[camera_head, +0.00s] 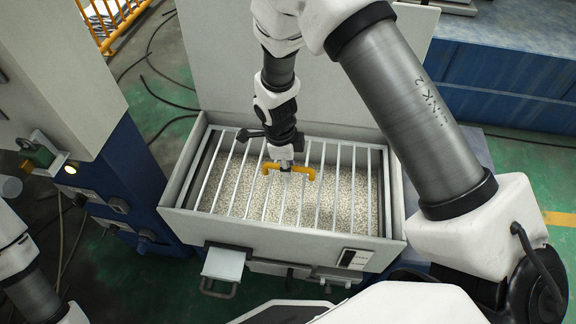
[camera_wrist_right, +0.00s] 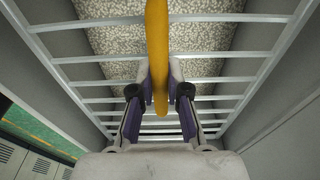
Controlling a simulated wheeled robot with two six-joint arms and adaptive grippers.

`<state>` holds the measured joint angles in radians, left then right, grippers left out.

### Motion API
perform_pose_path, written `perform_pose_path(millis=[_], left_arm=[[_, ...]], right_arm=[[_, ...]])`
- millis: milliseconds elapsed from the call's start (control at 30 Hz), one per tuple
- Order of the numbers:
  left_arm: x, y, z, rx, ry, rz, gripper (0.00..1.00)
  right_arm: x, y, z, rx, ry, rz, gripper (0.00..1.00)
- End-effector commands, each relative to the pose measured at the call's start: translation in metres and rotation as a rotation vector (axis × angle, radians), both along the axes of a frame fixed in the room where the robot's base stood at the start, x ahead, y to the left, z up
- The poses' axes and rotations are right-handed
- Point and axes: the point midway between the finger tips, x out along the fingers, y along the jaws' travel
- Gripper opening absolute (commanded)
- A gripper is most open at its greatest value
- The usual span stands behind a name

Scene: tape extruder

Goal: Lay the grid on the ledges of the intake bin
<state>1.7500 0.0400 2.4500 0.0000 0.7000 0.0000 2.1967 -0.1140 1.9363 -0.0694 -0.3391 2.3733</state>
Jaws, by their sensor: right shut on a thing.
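The grid (camera_head: 386,190), a light metal frame with several parallel bars and a yellow handle (camera_head: 310,172), lies across the opening of the intake bin (camera_head: 230,228). It looks about level and inside the bin walls; I cannot tell whether it rests on the ledges or hangs just above them, as the ledges are mostly hidden. My right gripper (camera_head: 287,168) points down over the middle of the grid and is shut on the handle. In the right wrist view the handle (camera_wrist_right: 157,40) stands between the fingers, with the grid bars (camera_wrist_right: 220,17) below. My left gripper is out of view.
Pale pellets (camera_head: 345,195) fill the bin under the bars. A raised light panel (camera_head: 300,70) stands behind the bin. A blue and grey machine (camera_head: 130,165) stands close at left. A small bracket (camera_head: 222,265) juts from the bin's front. Cables lie on the green floor.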

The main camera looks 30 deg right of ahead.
Motion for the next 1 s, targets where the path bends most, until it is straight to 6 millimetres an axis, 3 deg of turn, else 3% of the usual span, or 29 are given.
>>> perform_pose_path(millis=[200, 233, 300, 667, 767, 1000], left_arm=[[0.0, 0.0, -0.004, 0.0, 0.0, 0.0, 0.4], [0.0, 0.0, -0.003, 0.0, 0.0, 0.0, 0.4], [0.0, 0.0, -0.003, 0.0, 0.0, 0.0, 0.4], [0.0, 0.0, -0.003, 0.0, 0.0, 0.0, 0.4], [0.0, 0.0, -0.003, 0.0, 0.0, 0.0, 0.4], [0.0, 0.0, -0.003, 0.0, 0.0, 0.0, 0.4]], right_arm=[[0.0, 0.0, -0.004, 0.0, -0.001, 0.0, 0.0], [0.0, 0.0, -0.004, 0.0, -0.001, 0.0, 0.18], [0.0, 0.0, -0.003, 0.0, -0.001, 0.0, 0.43], [0.0, 0.0, 0.0, -0.001, -0.001, 0.0, 0.44], [0.002, 0.002, 0.013, 0.0, -0.004, -0.001, 0.44], [0.007, 0.007, 0.073, 0.0, -0.007, 0.0, 0.44]])
